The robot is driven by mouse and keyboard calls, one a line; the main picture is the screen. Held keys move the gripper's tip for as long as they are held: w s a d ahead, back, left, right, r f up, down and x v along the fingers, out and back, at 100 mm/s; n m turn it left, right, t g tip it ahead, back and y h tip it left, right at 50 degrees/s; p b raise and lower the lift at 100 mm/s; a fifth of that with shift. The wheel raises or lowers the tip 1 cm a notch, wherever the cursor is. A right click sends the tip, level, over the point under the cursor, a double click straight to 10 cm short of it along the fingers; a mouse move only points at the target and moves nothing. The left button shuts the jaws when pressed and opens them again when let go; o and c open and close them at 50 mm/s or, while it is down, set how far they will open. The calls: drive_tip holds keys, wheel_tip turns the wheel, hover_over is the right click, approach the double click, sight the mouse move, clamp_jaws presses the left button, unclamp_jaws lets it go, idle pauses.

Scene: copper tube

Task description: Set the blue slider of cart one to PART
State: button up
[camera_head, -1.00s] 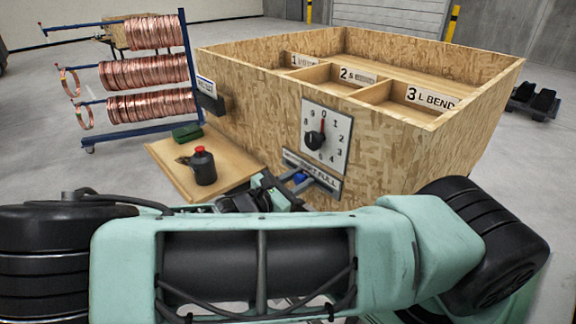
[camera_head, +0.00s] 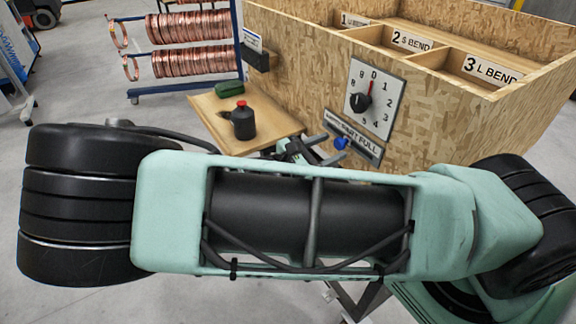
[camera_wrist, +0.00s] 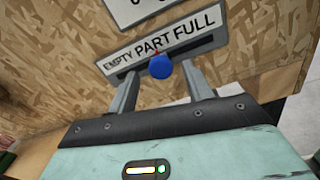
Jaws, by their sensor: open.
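The blue slider knob (camera_wrist: 160,67) sits on a slot under the label plate (camera_wrist: 190,38) reading EMPTY, PART, FULL, on the cart's wooden front. In the wrist view the knob stands below the word PART, with a small red mark just above it. My gripper (camera_wrist: 163,80) is open, its two fingers on either side of the knob with a gap on each side. I cannot tell how deep they reach. In the head view the blue knob (camera_head: 341,143) shows beside my gripper (camera_head: 325,149), above my arm.
A dial (camera_head: 374,98) with a red pointer near 0 is above the slider. Copper coils (camera_head: 193,58) hang behind.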

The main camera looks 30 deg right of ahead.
drive_tip(key=a+b, duration=0.2)
drive_tip(key=a, duration=1.2)
drive_tip(key=shift+s+b, duration=0.25)
drive_tip(key=shift+b, duration=0.05)
